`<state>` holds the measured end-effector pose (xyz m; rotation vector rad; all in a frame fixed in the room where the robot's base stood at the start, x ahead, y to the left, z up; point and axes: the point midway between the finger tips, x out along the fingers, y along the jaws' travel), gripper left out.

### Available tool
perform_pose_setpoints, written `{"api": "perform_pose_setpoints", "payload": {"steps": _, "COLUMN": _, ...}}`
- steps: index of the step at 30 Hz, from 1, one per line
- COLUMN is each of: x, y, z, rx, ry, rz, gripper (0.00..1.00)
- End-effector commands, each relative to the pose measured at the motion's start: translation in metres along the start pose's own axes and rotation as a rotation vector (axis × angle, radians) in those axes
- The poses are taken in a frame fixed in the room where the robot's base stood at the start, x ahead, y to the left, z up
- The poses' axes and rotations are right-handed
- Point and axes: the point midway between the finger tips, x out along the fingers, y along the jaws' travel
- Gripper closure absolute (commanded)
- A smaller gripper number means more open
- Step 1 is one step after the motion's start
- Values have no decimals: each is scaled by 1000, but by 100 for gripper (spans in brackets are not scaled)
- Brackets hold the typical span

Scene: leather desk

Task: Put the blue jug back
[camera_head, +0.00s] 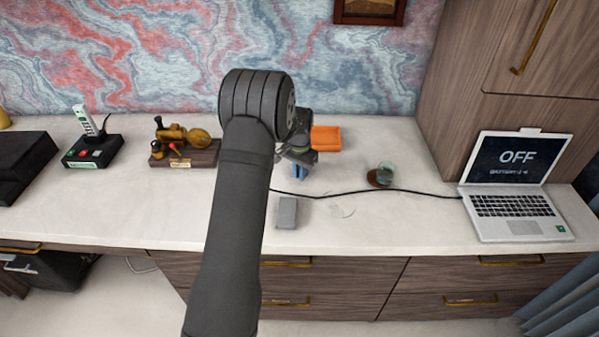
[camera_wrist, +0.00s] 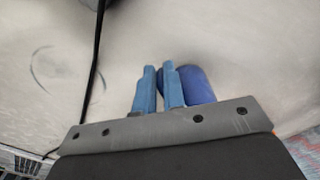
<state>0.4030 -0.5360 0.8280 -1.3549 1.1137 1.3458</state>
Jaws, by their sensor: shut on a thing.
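The blue jug (camera_wrist: 199,84) shows in the wrist view as a rounded dark blue body, right beside the right finger of my gripper (camera_wrist: 158,88). My gripper's two lighter blue fingers are close together, shut on the jug, apparently at a thin part such as its handle. That gripped part is hidden by the fingers. In the head view my gripper (camera_head: 299,173) is low over the middle of the desk, and my arm hides most of the jug. Whether the jug touches the desk is unclear.
A faint ring mark (camera_head: 343,211) lies on the pale desk (camera_head: 390,222), near a grey box (camera_head: 288,212). A black cable (camera_head: 400,191) runs to the laptop (camera_head: 515,185). A glass (camera_head: 387,172) stands at a brown coaster (camera_head: 375,180). An orange object (camera_head: 326,137) sits behind my gripper.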

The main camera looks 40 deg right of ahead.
Motion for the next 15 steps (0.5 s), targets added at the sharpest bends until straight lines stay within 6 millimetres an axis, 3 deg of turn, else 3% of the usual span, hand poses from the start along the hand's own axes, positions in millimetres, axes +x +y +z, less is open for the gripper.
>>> {"api": "perform_pose_setpoints", "payload": {"steps": 10, "x": 3, "y": 0, "z": 0, "rx": 0, "ry": 0, "rz": 0, "gripper": 100}}
{"api": "perform_pose_setpoints", "payload": {"steps": 12, "x": 3, "y": 0, "z": 0, "rx": 0, "ry": 0, "rz": 0, "gripper": 79}}
{"api": "perform_pose_setpoints", "payload": {"steps": 14, "x": 3, "y": 0, "z": 0, "rx": 0, "ry": 0, "rz": 0, "gripper": 69}}
{"api": "perform_pose_setpoints", "payload": {"steps": 15, "x": 3, "y": 0, "z": 0, "rx": 0, "ry": 0, "rz": 0, "gripper": 69}}
